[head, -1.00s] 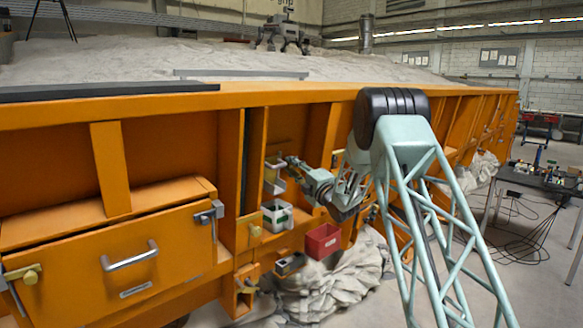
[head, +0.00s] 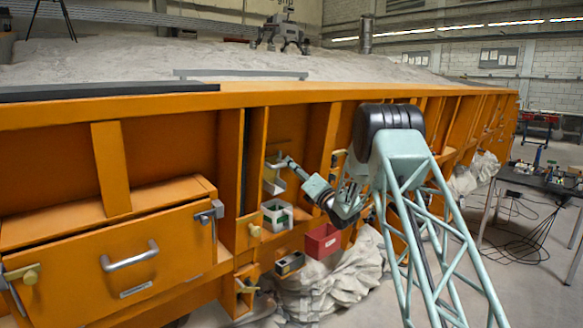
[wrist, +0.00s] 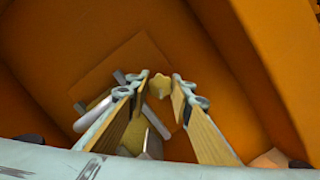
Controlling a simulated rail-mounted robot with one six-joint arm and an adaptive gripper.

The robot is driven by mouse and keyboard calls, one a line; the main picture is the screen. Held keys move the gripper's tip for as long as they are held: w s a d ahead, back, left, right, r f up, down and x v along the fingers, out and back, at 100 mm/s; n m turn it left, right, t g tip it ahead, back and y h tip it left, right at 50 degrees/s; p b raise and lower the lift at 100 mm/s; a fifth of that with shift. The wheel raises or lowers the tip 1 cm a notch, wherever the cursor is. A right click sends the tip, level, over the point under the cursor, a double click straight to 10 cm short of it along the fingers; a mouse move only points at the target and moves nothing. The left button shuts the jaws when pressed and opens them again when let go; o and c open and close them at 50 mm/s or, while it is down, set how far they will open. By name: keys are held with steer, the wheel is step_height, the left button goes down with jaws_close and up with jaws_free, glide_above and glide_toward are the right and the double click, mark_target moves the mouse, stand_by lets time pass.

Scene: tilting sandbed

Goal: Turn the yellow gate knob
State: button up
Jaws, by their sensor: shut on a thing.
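The yellow gate knob (wrist: 159,84) shows in the wrist view between the two fingertips, against an orange panel. My gripper (wrist: 160,86) is shut on it, with one finger on each side. In the head view my gripper (head: 282,161) reaches into an orange bay of the sandbed wall, above a grey metal bracket (head: 273,186). The knob in its jaws is too small or hidden to make out there.
Orange ribs flank the bay. A drawer with a handle (head: 130,256) is at left. Crumpled grey cloth (head: 325,285) lies below.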

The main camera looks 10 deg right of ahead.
steer(key=shift+n, duration=0.6)
steer(key=o, duration=0.6)
steer(key=v, duration=1.2)
steer(key=shift+d+f, duration=0.1)
stand_by(0.4)
